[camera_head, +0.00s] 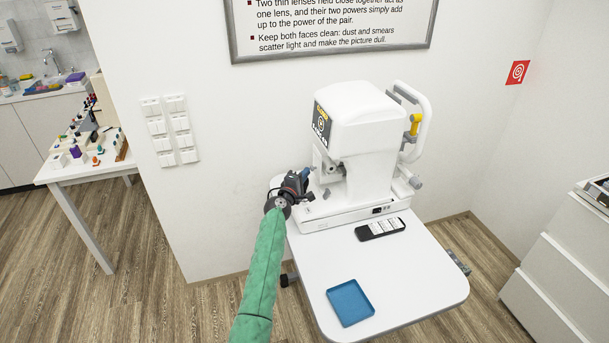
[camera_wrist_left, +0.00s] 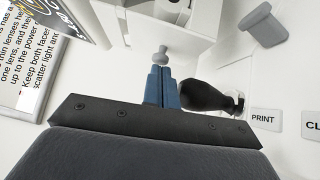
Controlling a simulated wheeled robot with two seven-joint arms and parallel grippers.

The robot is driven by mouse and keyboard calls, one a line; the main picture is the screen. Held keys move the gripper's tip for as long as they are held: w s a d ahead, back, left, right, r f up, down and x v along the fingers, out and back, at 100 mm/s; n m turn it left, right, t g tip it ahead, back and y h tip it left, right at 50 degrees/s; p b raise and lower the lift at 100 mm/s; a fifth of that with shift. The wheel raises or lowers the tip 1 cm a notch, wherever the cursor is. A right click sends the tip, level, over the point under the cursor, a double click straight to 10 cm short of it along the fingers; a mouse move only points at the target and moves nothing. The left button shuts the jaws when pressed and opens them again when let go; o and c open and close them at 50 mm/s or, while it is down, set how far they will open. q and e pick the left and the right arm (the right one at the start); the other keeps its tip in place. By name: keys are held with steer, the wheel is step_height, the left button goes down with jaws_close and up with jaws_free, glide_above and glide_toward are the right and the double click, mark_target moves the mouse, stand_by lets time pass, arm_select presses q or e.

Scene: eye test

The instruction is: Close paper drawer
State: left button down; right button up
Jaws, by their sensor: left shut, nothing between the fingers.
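A white eye-test machine (camera_head: 365,150) stands on a white table. In the left wrist view, a white drawer (camera_wrist_left: 183,42) with a small grey knob (camera_wrist_left: 160,54) on its front shows at the top. It looks pulled out, with a pale item partly visible inside; its far end is cut off. My left gripper (camera_head: 303,176) is at the machine's left side. In the wrist view, its blue fingers (camera_wrist_left: 161,72) are shut and empty, tips just short of the knob or touching it; I cannot tell which. My right gripper is not in view.
A black joystick (camera_wrist_left: 207,97) is close beside the fingers, near a PRINT label (camera_wrist_left: 264,118). A black remote-like item (camera_head: 380,229) and an empty blue tray (camera_head: 350,302) lie on the table (camera_head: 420,280). The table's front right is clear. Grey drawers (camera_head: 565,265) stand at right.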

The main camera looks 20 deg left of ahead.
mark_target(325, 169)
arm_select(q)
steer(key=w+d, duration=0.1)
steer(key=d, duration=0.1)
steer(key=w+d+b, duration=0.1)
steer(key=d, duration=0.1)
steer(key=w+d, duration=0.2)
steer(key=shift+f+b, duration=0.1)
steer(key=shift+b, duration=0.3)
steer(key=shift+w+d, duration=0.2)
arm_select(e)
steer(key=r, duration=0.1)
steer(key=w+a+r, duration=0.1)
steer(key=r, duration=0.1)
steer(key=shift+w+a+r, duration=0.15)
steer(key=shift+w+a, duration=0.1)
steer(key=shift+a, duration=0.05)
